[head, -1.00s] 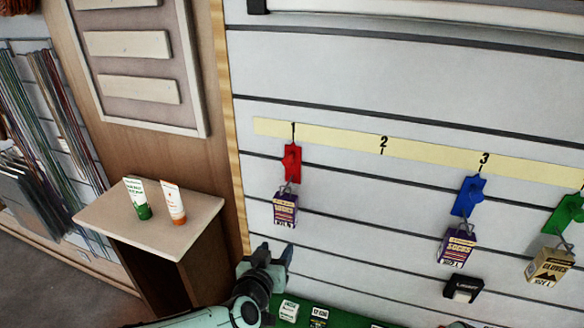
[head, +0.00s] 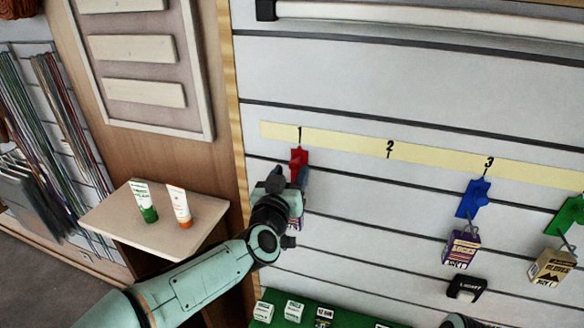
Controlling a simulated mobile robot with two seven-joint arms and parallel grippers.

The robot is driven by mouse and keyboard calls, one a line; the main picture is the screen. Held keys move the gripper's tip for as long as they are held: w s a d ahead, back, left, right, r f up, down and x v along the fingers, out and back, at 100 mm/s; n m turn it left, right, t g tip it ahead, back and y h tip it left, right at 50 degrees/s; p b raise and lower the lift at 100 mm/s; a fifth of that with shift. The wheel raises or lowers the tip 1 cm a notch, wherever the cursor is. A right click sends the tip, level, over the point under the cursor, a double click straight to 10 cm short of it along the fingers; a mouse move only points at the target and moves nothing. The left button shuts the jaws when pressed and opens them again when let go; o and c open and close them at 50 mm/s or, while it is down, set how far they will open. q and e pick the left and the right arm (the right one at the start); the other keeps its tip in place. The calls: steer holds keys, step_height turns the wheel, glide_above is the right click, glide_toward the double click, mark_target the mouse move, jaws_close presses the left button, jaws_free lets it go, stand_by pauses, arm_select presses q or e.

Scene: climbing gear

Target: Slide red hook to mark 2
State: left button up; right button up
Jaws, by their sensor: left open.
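The red hook (head: 299,158) sits on the slatted wall just below mark 1 (head: 299,133) on the cream number strip (head: 340,140). Mark 2 (head: 390,150) is to its right, with no hook below it. My left gripper (head: 293,176) is open at the red hook, its fingers around or just in front of the hook's lower part; contact cannot be told. The purple box (head: 298,223) hanging from the red hook is mostly hidden behind the gripper. A dark part at the bottom edge (head: 456,321) may be my right gripper, largely cut off.
A blue hook (head: 472,198) with a purple box (head: 461,248) hangs below mark 3. A green hook (head: 566,214) with a tan box (head: 552,267) is at far right. A wooden stand (head: 110,222) with two tubes is at left. The wall below mark 2 is clear.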

arm_select(q)
steer(key=shift+x, duration=0.95)
arm_select(e)
steer(key=shift+w+r, duration=0.2)
steer(key=shift+r, duration=0.1)
arm_select(q)
steer(key=shift+c, duration=0.4)
jaws_close()
steer(key=shift+s+d, duration=0.1)
arm_select(e)
steer(key=shift+d, duration=0.15)
